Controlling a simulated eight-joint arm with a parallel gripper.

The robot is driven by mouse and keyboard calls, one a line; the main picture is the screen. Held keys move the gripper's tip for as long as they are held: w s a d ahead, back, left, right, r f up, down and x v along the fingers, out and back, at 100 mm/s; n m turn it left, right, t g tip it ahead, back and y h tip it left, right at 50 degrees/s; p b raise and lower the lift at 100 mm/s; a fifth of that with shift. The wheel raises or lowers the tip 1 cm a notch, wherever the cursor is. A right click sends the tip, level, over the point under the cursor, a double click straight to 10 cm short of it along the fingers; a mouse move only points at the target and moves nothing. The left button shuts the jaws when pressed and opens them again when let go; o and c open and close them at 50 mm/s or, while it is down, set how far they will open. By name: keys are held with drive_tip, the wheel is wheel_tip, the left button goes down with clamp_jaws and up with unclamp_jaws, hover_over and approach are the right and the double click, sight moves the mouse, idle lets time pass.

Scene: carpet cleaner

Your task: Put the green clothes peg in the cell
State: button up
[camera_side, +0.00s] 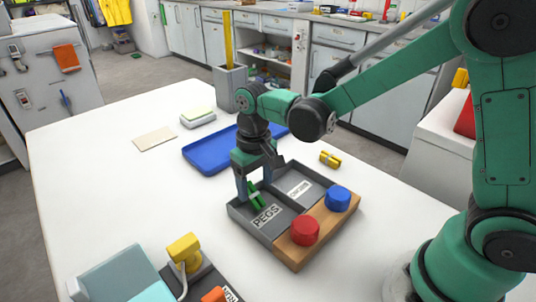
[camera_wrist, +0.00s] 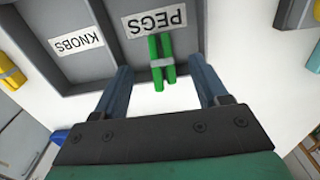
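The green clothes peg (camera_side: 256,195) is at the far-left side of the cell labelled PEGS (camera_side: 278,219) in the grey tray. In the wrist view the green peg (camera_wrist: 162,62) lies beside the PEGS label (camera_wrist: 156,19), overlapping the tray's edge; I cannot tell whether it rests on the floor or leans on the wall. My gripper (camera_side: 253,194) points down over that side of the tray. In the wrist view my gripper (camera_wrist: 165,85) is open, with its two fingers apart on either side of the peg and visible gaps between.
The KNOBS cell (camera_side: 302,181) is beside it. A wooden strip (camera_side: 325,222) carries a red knob (camera_side: 305,230) and a blue knob (camera_side: 338,198). A yellow peg (camera_side: 330,159), blue tray (camera_side: 205,160), sponge block (camera_side: 198,117) and yellow-topped device (camera_side: 184,250) stand around.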

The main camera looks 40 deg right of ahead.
wheel_tip(320, 180, up, 5)
drive_tip(key=shift+r, duration=0.1)
drive_tip(key=shift+s+d+r, duration=0.1)
drive_tip(key=shift+r, duration=0.2)
drive_tip(key=s+d+r+t, duration=0.2)
drive_tip(key=s+d+t, duration=0.3)
drive_tip(key=s+t, duration=0.2)
drive_tip(key=shift+d+r, duration=0.3)
drive_tip(key=shift+r, duration=0.05)
